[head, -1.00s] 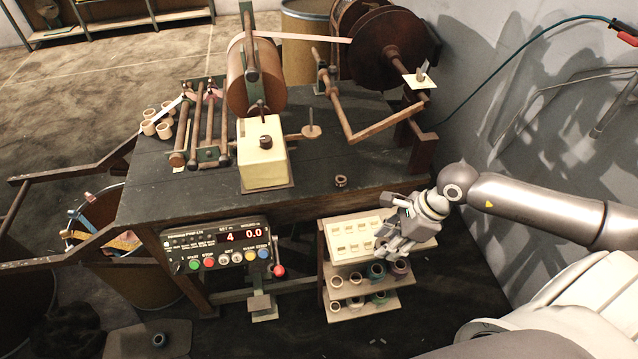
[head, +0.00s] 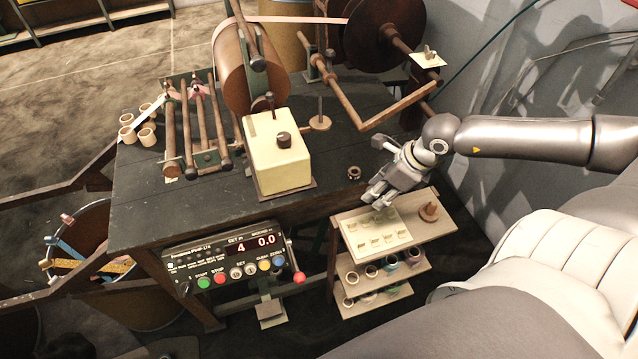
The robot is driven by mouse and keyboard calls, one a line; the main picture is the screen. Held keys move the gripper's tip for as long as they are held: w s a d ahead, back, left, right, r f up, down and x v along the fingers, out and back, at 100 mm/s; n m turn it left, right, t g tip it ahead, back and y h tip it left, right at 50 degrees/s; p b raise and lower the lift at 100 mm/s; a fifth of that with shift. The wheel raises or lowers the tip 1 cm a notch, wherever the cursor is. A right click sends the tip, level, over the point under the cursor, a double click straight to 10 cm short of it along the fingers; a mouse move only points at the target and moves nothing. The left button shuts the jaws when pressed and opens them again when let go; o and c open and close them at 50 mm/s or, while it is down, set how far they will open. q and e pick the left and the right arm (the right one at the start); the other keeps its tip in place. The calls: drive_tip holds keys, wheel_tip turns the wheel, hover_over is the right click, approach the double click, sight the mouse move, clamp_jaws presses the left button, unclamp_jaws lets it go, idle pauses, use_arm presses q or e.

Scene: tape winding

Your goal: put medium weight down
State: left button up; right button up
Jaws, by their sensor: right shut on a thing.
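My right gripper (head: 374,203) comes in from the right and hangs at the back edge of the small shelf's top (head: 440,228), beside the dark bench. It is shut on the medium weight, but its fingers hide the weight almost wholly. A pale board (head: 372,238) with rows of small pale pieces lies on the shelf top, just in front of the fingers. A brown stepped piece with a knob (head: 428,212) stands on the shelf top, right of the board. My left gripper is not in view.
A small dark ring (head: 354,172) lies on the bench (head: 335,205) near the gripper. Several tape rolls (head: 371,271) sit on the lower shelves. A control panel (head: 230,262) hangs at the bench front. A bent wooden arm (head: 395,107) reaches out above the bench.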

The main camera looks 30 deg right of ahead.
drive_tip(key=w+a, duration=0.2)
drive_tip(key=w, duration=0.2)
drive_tip(key=w+a, duration=0.5)
drive_tip(key=w, duration=0.2)
drive_tip(key=shift+w+a+r, duration=0.15)
drive_tip(key=shift+w+a, duration=0.05)
drive_tip(key=shift+w, duration=0.15)
drive_tip(key=shift+w+a, duration=0.25)
drive_tip(key=shift+w, duration=0.25)
drive_tip(key=shift+w+a+p, duration=0.2)
drive_tip(key=shift+p, duration=0.2)
wheel_tip(320, 180, down, 3)
drive_tip(key=shift+w+f+p, duration=0.1)
drive_tip(key=shift+f+p, duration=0.1)
drive_tip(key=shift+p, duration=0.45)
drive_tip(key=shift+f, duration=0.2)
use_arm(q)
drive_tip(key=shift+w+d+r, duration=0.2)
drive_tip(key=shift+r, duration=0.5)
